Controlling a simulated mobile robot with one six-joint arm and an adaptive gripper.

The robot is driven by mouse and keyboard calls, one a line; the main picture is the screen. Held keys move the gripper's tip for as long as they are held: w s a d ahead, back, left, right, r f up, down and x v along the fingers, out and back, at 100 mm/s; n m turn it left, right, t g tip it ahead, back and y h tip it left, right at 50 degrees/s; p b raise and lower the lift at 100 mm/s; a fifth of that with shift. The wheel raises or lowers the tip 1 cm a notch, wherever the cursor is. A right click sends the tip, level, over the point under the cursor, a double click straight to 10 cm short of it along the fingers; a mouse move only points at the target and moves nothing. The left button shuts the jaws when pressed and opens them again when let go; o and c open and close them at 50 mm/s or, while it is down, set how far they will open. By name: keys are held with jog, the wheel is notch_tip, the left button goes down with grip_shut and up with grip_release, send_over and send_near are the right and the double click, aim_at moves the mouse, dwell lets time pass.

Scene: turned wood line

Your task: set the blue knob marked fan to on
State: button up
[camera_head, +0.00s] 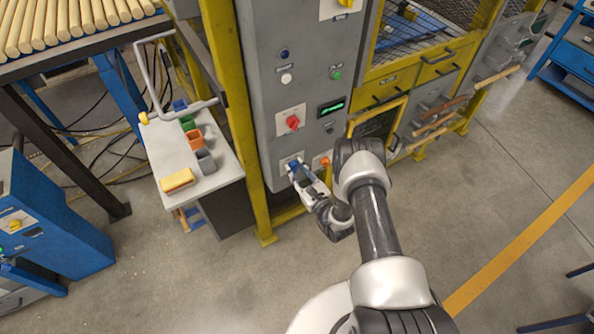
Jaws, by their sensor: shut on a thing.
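The blue knob (294,165) is low on the grey control panel (262,95), on a light plate below the red knob. My gripper (297,170) is at this knob, with its fingers around it and closed on it. The fingers partly cover the knob and its plate. The fan marking and the knob's pointer are too small or hidden to read, so I cannot tell its setting.
A red knob (292,122) sits just above, and an orange control (325,161) sits close to the right. A yellow post (240,110) stands left of the panel. A grey side table (214,168) with small bins is further left.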

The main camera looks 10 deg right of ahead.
jog(key=o, duration=1.1)
jog(key=shift+c, duration=0.2)
jog(key=v, duration=1.2)
jog(key=shift+r, duration=0.1)
